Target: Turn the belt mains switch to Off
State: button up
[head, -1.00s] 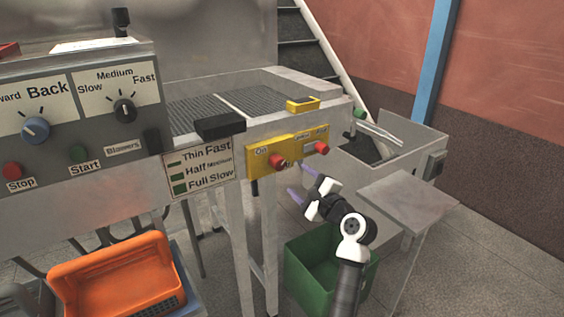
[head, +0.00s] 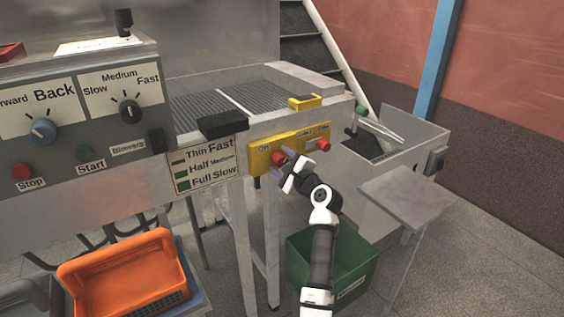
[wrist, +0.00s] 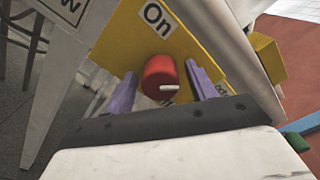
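The yellow switch panel (head: 258,160) is on the front of the conveyor frame and carries two red knobs. The left red knob (head: 278,157) is next to an "On" label; it also shows in the wrist view (wrist: 158,76), with a white mark on its face. The right red knob (head: 323,145) is clear of my gripper. My gripper (head: 281,162) is at the left knob. In the wrist view its purple fingers (wrist: 160,70) are apart, one on each side of the knob, with a visible gap on the right. Contact on the left cannot be told. The panel's other labels are partly hidden.
A grey control box (head: 75,125) with knobs and buttons stands at the left. A green bin (head: 335,262) is below my arm, and an orange crate (head: 125,275) is at lower left. A metal side table (head: 408,198) stands to the right.

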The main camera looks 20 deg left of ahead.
jog(key=c, duration=0.8)
jog(key=shift+c, duration=0.2)
jog(key=shift+f+n+b, duration=0.1)
jog(key=shift+n+b, duration=0.3)
jog(key=shift+b, duration=0.1)
jog(key=n+b, duration=0.3)
jog(key=shift+f, duration=0.15)
jog(key=n+b, duration=0.4)
jog(key=n, duration=0.1)
jog(key=shift+b, duration=0.4)
jog(key=n+b, duration=0.4)
jog(key=n, duration=0.1)
jog(key=n+b, duration=0.3)
jog(key=n, duration=0.1)
jog(key=shift+r, duration=0.2)
